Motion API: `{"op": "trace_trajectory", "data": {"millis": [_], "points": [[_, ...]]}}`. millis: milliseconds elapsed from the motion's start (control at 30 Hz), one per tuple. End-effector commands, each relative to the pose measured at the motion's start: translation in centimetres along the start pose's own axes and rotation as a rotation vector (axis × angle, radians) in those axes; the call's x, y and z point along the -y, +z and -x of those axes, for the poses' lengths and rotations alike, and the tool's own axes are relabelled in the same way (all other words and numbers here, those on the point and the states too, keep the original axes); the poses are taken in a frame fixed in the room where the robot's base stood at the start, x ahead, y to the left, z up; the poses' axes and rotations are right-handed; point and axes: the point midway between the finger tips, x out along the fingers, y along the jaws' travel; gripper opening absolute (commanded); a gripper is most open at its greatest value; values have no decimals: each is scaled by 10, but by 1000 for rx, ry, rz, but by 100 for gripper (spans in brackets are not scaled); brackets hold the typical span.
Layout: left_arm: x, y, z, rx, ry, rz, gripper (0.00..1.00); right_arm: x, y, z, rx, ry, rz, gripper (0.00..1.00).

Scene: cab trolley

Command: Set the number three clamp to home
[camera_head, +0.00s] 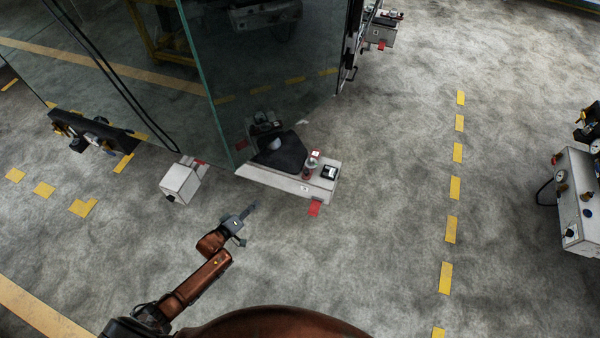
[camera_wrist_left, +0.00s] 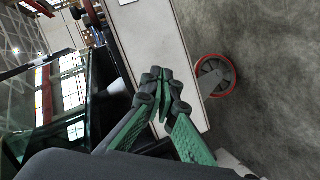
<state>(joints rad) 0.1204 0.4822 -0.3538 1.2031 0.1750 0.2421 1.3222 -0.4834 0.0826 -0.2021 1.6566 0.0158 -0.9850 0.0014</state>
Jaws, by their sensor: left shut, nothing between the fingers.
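My left gripper (camera_head: 247,212) is over the bare floor, in front of the white end unit of the trolley (camera_head: 315,190), and apart from it. In the left wrist view the gripper (camera_wrist_left: 163,118) has green-padded fingers closed together with nothing between them. The white end unit carries a dark block (camera_head: 279,152), a small red-and-white part (camera_head: 312,160) and a small black-and-white part (camera_head: 329,172). Their numbers are too small to read, so I cannot tell which is the number three clamp. My right gripper is out of view.
A tall glass panel (camera_head: 215,110) stands behind the end unit. A white box (camera_head: 180,183) stands to its left. Another white unit (camera_head: 578,200) is at the far right. A red-rimmed wheel (camera_wrist_left: 231,75) shows in the wrist view.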

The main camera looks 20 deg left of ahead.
Motion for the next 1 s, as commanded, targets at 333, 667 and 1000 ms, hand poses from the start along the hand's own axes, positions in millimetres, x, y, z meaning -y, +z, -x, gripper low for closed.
{"op": "trace_trajectory", "data": {"millis": [333, 667, 1000], "points": [[-115, -33, -54, 56, 326, 322, 0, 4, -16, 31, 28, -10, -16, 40], [-121, -36, -53, 57, 336, 333, 0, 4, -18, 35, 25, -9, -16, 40], [-127, -34, -81, 57, 335, 333, 0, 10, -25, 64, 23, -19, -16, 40]]}}
